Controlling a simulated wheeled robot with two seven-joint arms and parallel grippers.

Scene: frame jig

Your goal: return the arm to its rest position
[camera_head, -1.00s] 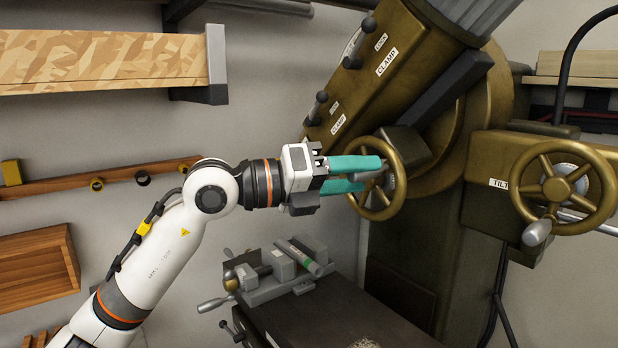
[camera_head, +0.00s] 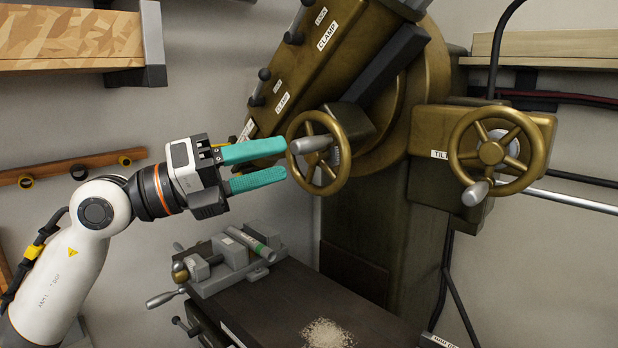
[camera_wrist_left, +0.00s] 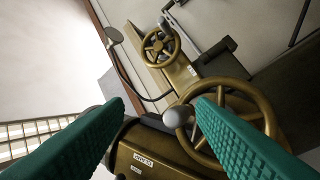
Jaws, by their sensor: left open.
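My left gripper (camera_head: 256,166) comes in from the left in the head view. Its two teal fingers are spread apart with nothing between them. The fingertips are just left of a brass handwheel (camera_head: 318,153) with a grey handle knob (camera_head: 309,144). In the left wrist view the open teal fingers (camera_wrist_left: 150,130) frame the same handwheel (camera_wrist_left: 236,118), and its knob (camera_wrist_left: 178,116) shows between the fingertips, seemingly apart from them. My right gripper is in neither view.
A second handwheel (camera_head: 491,152) marked TILT is at the right. Below the gripper, a grey vise (camera_head: 228,262) sits on a dark bench (camera_head: 290,295) with a pile of shavings (camera_head: 327,333). A wooden shelf (camera_head: 70,38) is at the upper left. Clear air lies above the bench.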

